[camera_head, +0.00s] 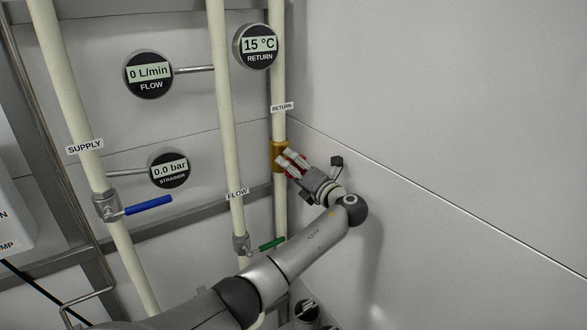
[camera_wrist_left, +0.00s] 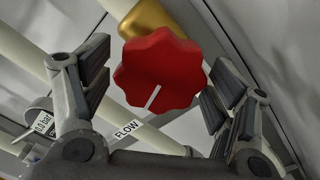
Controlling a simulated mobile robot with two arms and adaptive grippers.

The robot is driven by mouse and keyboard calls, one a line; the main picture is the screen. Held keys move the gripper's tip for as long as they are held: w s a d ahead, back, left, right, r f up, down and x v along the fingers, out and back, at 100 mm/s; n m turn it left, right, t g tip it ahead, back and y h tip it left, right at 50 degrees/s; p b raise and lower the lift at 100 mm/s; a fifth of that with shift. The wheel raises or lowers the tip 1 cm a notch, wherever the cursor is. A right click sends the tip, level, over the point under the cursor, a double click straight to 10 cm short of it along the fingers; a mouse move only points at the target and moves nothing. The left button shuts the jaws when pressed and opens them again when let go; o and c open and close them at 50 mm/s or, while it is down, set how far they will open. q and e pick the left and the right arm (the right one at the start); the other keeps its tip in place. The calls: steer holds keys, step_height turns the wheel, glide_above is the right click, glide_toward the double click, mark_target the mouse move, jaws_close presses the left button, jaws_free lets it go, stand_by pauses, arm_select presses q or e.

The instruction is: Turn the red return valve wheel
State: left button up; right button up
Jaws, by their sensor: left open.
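The red return valve wheel (camera_wrist_left: 160,75) is large in the left wrist view, with a lobed rim and a white line pointing down and slightly left. It sits in front of a brass valve body (camera_wrist_left: 148,18). In the head view that body (camera_head: 279,157) is on the return pipe, and only bits of red show behind the fingers. My left gripper (camera_head: 289,161) is open at the wheel, with fingers on both sides of it in the wrist view. Gaps show between the wheel and the finger pads, though contact at depth is hard to judge. My right gripper is not in view.
The return gauge (camera_head: 257,46) reads 15 °C; the flow gauge (camera_head: 149,74) reads 0 L/min. The flow pipe (camera_head: 222,100) with a green handle (camera_head: 271,243) and the supply pipe with a blue handle (camera_head: 148,205) stand left. A plain wall (camera_head: 450,120) is close on the right.

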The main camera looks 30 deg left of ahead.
arm_select(q)
steer(key=v, duration=1.1)
steer(key=shift+d, duration=0.25)
steer(key=shift+s+f, duration=0.1)
